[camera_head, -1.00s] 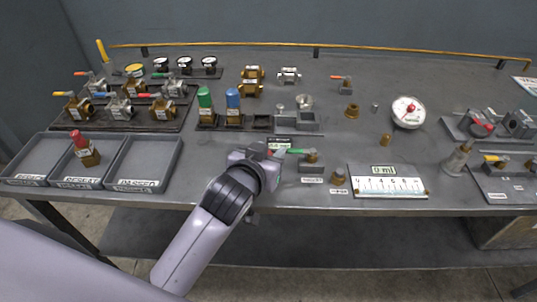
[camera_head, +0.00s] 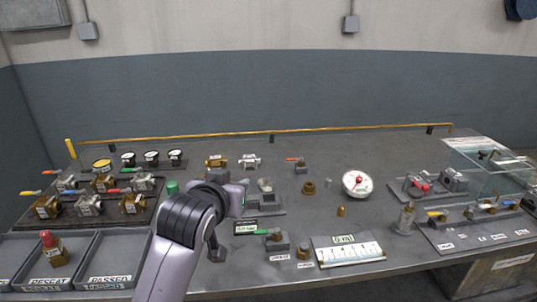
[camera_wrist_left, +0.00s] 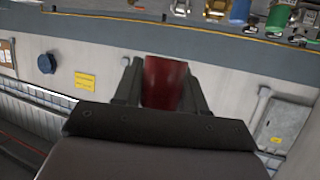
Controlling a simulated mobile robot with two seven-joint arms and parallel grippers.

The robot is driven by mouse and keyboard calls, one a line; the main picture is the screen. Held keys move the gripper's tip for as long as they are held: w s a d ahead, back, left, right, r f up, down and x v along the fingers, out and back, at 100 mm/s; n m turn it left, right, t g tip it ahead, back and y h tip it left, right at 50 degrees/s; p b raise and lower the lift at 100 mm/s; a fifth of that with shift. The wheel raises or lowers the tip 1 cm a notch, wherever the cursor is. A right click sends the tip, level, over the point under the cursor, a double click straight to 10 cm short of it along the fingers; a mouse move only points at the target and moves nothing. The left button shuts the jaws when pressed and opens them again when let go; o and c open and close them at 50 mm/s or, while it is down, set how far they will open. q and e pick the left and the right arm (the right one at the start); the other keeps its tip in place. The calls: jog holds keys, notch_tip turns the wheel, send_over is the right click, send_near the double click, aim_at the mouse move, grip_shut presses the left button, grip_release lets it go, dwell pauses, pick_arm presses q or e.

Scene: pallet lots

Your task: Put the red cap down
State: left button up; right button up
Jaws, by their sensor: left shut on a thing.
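In the left wrist view, my left gripper (camera_wrist_left: 161,78) is shut on a red cap (camera_wrist_left: 166,84), which shows as a dark red cylinder between the two dark fingers. In the head view, my left wrist is over the left-middle part of the bench. The fingers and the held cap cannot be made out there. A brass part with a red top (camera_head: 51,247) stands in the middle tray at the left. My right gripper is not in view.
The grey bench (camera_head: 280,222) carries several valves, gauges and fittings. A green-topped bottle (camera_head: 172,187) stands just left of my wrist. A white scale plate (camera_head: 347,250) lies near the front edge. The PASSED tray (camera_head: 137,242) looks empty.

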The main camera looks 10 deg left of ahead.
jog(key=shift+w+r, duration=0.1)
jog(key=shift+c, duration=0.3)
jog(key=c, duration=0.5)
pick_arm(q)
jog(key=s+a+f, duration=0.3)
jog(key=s+f, duration=0.1)
jog(key=s, duration=0.2)
jog(key=s+a+f, duration=0.3)
jog(key=s+f, duration=0.1)
jog(key=s, duration=0.3)
jog(key=shift+s+a+f, duration=0.25)
jog(key=shift+a+f, duration=0.1)
jog(key=shift+a, duration=0.05)
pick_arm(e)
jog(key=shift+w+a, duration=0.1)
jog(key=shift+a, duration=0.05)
